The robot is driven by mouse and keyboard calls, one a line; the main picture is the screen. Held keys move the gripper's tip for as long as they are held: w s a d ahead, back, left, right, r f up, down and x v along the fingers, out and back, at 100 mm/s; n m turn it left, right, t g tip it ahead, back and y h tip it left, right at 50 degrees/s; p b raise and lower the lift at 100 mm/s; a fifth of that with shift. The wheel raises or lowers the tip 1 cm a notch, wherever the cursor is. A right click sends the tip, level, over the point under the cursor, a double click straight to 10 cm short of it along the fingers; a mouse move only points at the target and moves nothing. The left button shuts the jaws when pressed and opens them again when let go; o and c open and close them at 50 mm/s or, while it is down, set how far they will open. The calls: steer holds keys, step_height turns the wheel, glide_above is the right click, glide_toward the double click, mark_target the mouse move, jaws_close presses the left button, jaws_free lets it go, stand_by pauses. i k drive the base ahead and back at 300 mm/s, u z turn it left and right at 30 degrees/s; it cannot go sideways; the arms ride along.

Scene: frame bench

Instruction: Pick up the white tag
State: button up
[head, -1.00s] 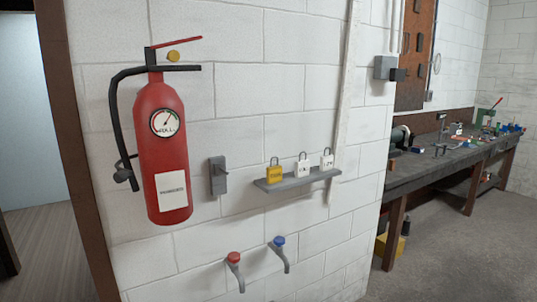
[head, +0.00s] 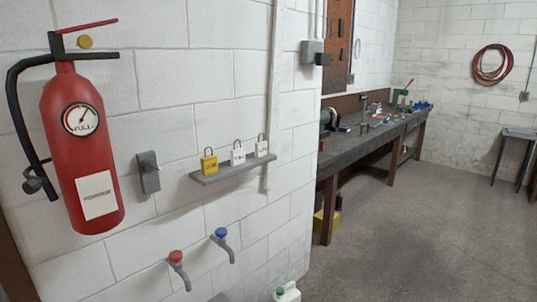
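Two white tags with dark loops on top stand on a small grey wall shelf (head: 228,172) in the head view. One white tag (head: 238,156) is in the middle of the row. The other white tag (head: 262,149) is at the right end. A yellow tag (head: 209,164) of the same shape is at the left end. They look like padlocks, with small dark markings too small to read. My gripper is not in view.
A red fire extinguisher (head: 85,145) and a grey switch (head: 149,172) are on the wall to the left. A red-topped tap (head: 177,263) and a blue-topped tap (head: 224,240) stick out below the shelf. A cluttered workbench (head: 350,150) is at the right; open floor (head: 420,235) lies before it.

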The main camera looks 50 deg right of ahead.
mark_target(237, 156)
steer(key=z, duration=4.7)
steer(key=i, duration=0.1)
steer(key=u, duration=3.2)
steer(key=k, duration=0.9)
steer(key=u, duration=0.15)
steer(key=i, duration=0.85)
steer(key=z, duration=0.05)
